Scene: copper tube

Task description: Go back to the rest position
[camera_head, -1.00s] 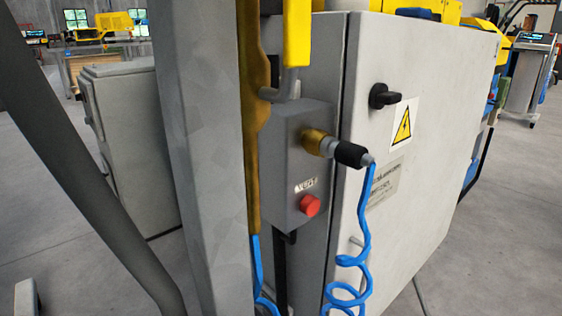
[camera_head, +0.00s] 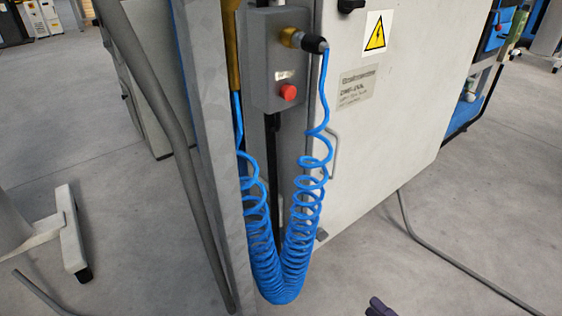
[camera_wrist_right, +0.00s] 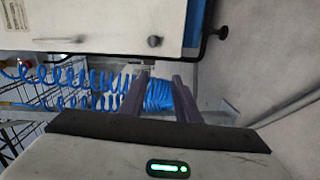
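My right gripper (camera_head: 381,308) shows only as a small dark purple tip at the bottom edge of the head view, in front of the grey floor. In the right wrist view, its two purple fingers (camera_wrist_right: 160,97) stand apart with a clear gap and hold nothing. The blue coiled hose (camera_wrist_right: 103,82) shows behind and beside the fingers. I cannot tell whether they touch it. My left gripper is not in view.
A blue coiled hose (camera_head: 277,278) hangs from a grey box (camera_head: 275,72) with a red button (camera_head: 288,92), beside a white cabinet (camera_head: 400,120). A grey post (camera_head: 210,130) stands left. Floor at lower right is mostly clear, with a cable (camera_head: 440,254).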

